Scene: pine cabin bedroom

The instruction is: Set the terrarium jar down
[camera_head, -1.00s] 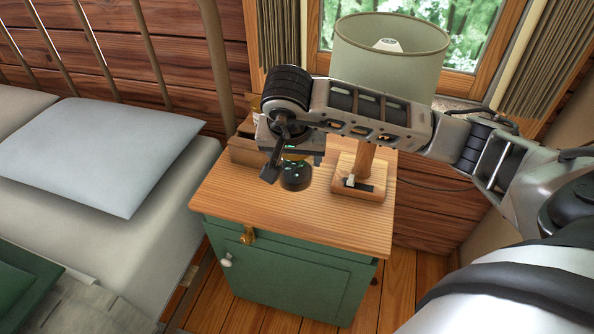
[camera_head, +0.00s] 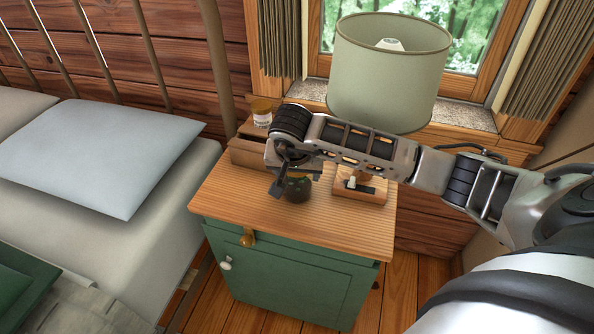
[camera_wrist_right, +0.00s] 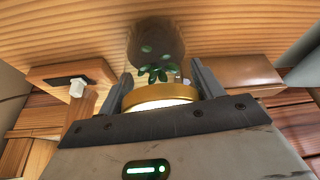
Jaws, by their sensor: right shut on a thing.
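The terrarium jar (camera_head: 298,189) is dark at its bottom and sits low over the nightstand top (camera_head: 300,222), in front of the wooden box. In the right wrist view the jar (camera_wrist_right: 157,48) is clear, with green leaves inside and a gold lid (camera_wrist_right: 160,94). My right gripper (camera_wrist_right: 165,82) is shut on the jar near its lid, one finger on each side. In the head view my right gripper (camera_head: 290,172) comes down from above and partly hides the jar. I cannot tell whether the jar's base touches the wood. My left gripper is out of view.
A wooden box (camera_head: 246,152) and a small amber jar (camera_head: 262,112) are at the back left. The nightstand's front is clear. A bed (camera_head: 120,225) lies to the left.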

